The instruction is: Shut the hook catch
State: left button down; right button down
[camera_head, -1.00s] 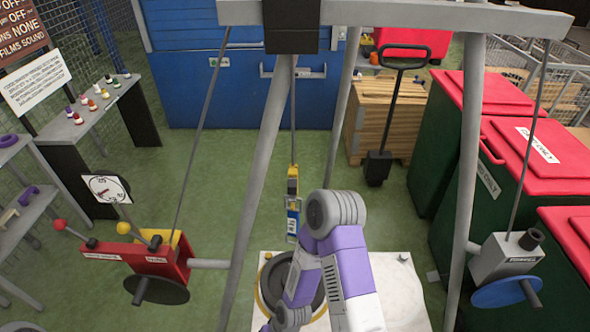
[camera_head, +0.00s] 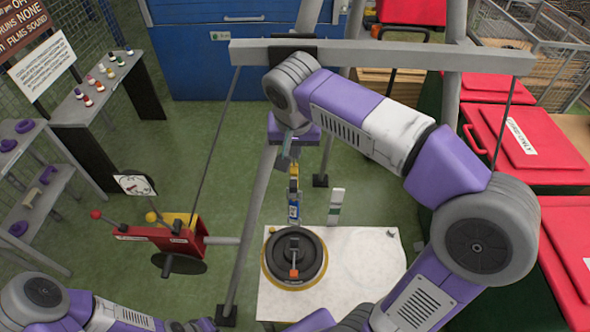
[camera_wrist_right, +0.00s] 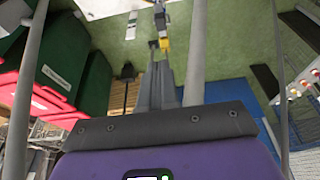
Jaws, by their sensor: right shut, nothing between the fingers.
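A small hanging fitting (camera_head: 293,198), yellow above and blue with a pale label below, hangs over the worktable and looks like the hook with its catch. Its yellow part shows at the top of the right wrist view (camera_wrist_right: 165,44). Whether the catch is open or shut is too small to tell. My right gripper (camera_head: 284,163) is shut and empty, pointing down just above and left of the fitting's yellow top. In the wrist view its closed fingertips (camera_wrist_right: 158,46) are close beside the yellow part; contact cannot be told. My left gripper is out of view.
Below stands a white table (camera_head: 345,270) with a black round turntable (camera_head: 313,258). A grey gantry beam (camera_head: 400,55) and slanted legs surround the fitting. A red lever box (camera_head: 150,236) is at left; red-lidded bins (camera_head: 525,140) stand at right.

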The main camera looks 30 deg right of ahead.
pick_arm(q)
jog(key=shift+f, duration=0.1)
pick_arm(e)
jog(key=shift+f, duration=0.15)
jog(key=b, duration=0.1)
send_near(295, 182)
jog(key=x, duration=0.5)
jog(key=shift+w+d+f, duration=0.1)
jog(key=shift+w, duration=0.1)
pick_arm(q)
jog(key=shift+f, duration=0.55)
pick_arm(e)
jog(key=shift+f, duration=0.65)
